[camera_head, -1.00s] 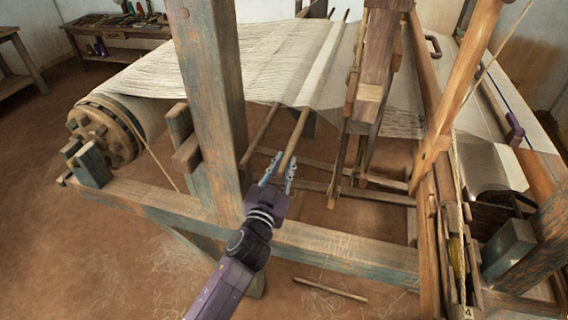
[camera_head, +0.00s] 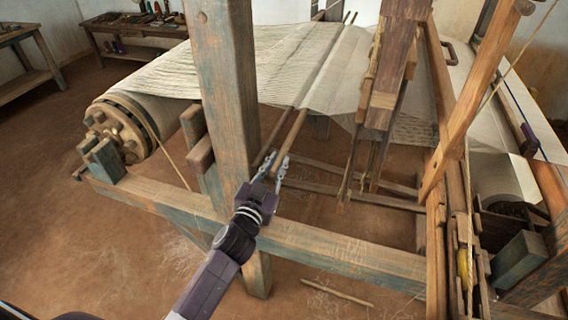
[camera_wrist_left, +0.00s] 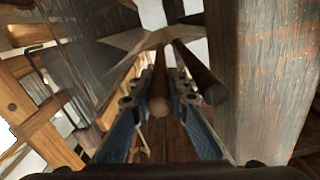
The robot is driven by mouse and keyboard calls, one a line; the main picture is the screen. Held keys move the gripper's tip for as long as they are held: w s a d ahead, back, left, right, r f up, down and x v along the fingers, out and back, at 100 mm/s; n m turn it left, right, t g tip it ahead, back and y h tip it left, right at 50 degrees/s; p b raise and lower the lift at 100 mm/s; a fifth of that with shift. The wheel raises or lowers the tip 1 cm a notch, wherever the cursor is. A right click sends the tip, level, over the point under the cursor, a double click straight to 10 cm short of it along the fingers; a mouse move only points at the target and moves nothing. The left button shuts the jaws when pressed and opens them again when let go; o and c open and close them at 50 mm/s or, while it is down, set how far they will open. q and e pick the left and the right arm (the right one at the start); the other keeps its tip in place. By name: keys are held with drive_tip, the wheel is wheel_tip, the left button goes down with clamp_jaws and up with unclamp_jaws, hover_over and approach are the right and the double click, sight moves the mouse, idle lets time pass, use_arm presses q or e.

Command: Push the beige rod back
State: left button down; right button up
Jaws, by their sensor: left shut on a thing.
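The beige rod (camera_head: 291,135) is a long thin stick among the threads of the loom, its near end sticking out beside a thick wooden post. My left gripper (camera_head: 270,166) is shut on that near end, one blue-grey finger on each side. In the left wrist view the rod's round end (camera_wrist_left: 160,106) shows between the fingers (camera_wrist_left: 158,98) and points at the camera. Its far part runs away under the cloth and is partly hidden. My right gripper is not in view.
A darker rod (camera_head: 265,143) runs close beside the beige one, on the post side; it also shows in the left wrist view (camera_wrist_left: 198,75). The thick post (camera_head: 230,90) stands just left of my gripper. A horizontal beam (camera_head: 330,247) crosses in front. A loose stick (camera_head: 337,292) lies on the floor.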

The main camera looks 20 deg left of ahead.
use_arm(q)
drive_tip(key=shift+a, duration=0.15)
drive_tip(key=c, duration=1.8)
unclamp_jaws()
drive_tip(key=shift+a, duration=0.15)
drive_tip(key=shift+c, duration=0.2)
drive_tip(key=shift+d, duration=0.35)
drive_tip(key=s+d+b, duration=0.4)
drive_tip(key=s+d, duration=0.1)
drive_tip(key=s, duration=0.3)
drive_tip(key=s+f+m+g+b, duration=0.1)
drive_tip(key=s+f, duration=0.4)
drive_tip(key=f, duration=0.7)
drive_tip(key=s+f+m+g+b, duration=0.1)
drive_tip(key=s+f+g+b, duration=0.2)
drive_tip(key=f, duration=0.9)
drive_tip(key=shift+s+a+f+g+b, duration=0.15)
drive_tip(key=shift+s+f+g+b, duration=0.2)
drive_tip(key=shift+s+b, duration=1.05)
